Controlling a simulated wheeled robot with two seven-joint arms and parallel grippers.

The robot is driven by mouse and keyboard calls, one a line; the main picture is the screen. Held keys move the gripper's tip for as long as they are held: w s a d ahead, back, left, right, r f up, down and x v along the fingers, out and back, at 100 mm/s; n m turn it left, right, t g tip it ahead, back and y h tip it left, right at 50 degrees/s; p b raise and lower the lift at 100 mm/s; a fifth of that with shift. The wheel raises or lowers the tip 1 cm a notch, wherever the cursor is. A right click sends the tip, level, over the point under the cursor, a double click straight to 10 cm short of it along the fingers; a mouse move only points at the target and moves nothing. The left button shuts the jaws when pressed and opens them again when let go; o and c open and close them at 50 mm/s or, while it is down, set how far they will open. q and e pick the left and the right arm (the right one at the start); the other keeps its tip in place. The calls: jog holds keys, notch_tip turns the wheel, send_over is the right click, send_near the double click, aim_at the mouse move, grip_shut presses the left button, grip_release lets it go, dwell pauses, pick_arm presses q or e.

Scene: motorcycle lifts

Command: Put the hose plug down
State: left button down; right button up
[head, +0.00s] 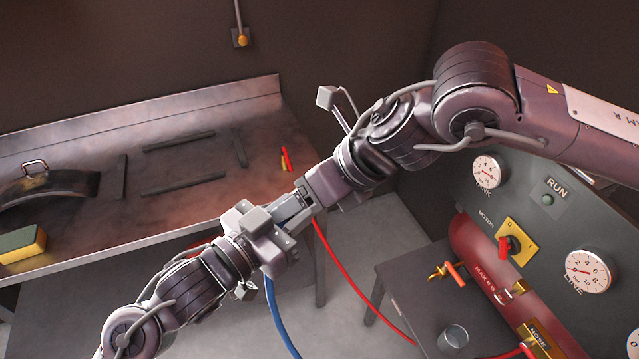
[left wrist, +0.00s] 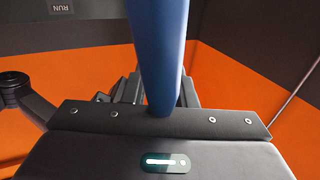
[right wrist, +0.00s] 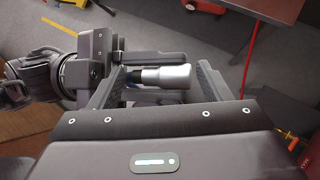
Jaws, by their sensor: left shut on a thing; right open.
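The hose plug (right wrist: 165,77) is a silver cylinder with a dark end, seen in the right wrist view. My left gripper (head: 283,222) is shut on it. A blue hose (head: 277,315) hangs below my left gripper in the head view and crosses the left wrist view (left wrist: 158,50). My right gripper (head: 303,203) is open, close in front of my left gripper. In the head view the grippers mostly hide the plug.
A metal bench (head: 85,240) with a dark curved part (head: 45,195) and a yellow-green block (head: 22,245) stands at left. A control panel (head: 540,200) with gauges is at right. A small dark table (head: 400,290) bears a cup (head: 452,338). A red hose (head: 345,270) passes behind the grippers.

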jog(key=shift+c, duration=0.2)
jog(key=shift+a, duration=0.1)
jog(key=c, duration=0.5)
pick_arm(q)
jog(key=c, duration=1.1)
grip_release()
pick_arm(e)
jog(key=c, duration=0.3)
